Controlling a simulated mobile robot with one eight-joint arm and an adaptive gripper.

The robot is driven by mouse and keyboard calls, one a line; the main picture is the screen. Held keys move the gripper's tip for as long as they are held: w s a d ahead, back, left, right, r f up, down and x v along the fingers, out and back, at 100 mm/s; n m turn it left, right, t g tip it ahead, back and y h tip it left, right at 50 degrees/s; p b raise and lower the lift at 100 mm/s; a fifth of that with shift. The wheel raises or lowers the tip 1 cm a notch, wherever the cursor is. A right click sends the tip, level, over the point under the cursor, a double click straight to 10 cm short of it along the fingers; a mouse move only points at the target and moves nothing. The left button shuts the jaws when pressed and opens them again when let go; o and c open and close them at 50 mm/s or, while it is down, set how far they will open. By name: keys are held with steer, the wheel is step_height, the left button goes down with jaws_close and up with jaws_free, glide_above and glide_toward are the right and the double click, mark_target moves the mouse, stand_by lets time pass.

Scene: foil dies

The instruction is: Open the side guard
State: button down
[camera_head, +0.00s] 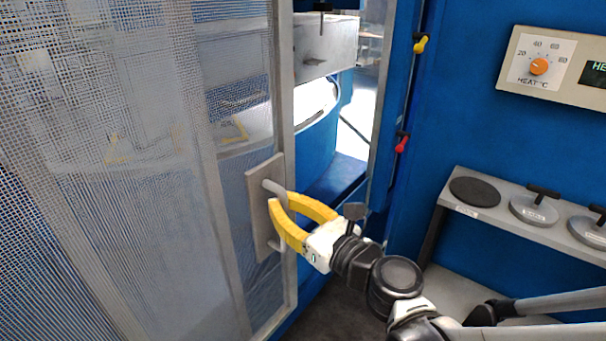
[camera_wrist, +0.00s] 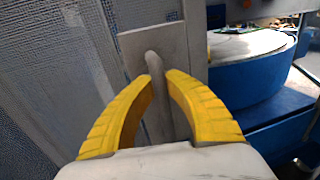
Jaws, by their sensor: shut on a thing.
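The side guard (camera_head: 165,215) is a grey-framed mesh panel filling the left of the head view; its mesh also shows in the wrist view (camera_wrist: 50,60). A grey handle (camera_head: 273,187) on a flat plate (camera_head: 258,215) sits near the guard's right edge. The handle (camera_wrist: 153,62) stands upright in the middle of the wrist view. My gripper (camera_head: 279,203) has yellow fingers and is shut on the handle, one finger on each side; it also shows in the wrist view (camera_wrist: 158,78). To the right of the guard's edge there is a gap into the machine. The fingers hide part of the handle.
A blue wall panel (camera_head: 480,90) stands at the right, with a heat control box (camera_head: 550,68). A grey shelf (camera_head: 470,211) below it holds round dies. Yellow (camera_head: 420,44) and red (camera_head: 402,142) knobs sit along the opening's right side. A blue drum (camera_wrist: 245,80) shows behind the guard.

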steer(key=shift+s+a, duration=0.6)
steer(key=shift+s, duration=0.3)
steer(key=c, duration=1.4)
jaws_free()
steer(key=v, duration=0.7)
steer(key=shift+s+d, duration=0.15)
steer(key=shift+s, duration=0.05)
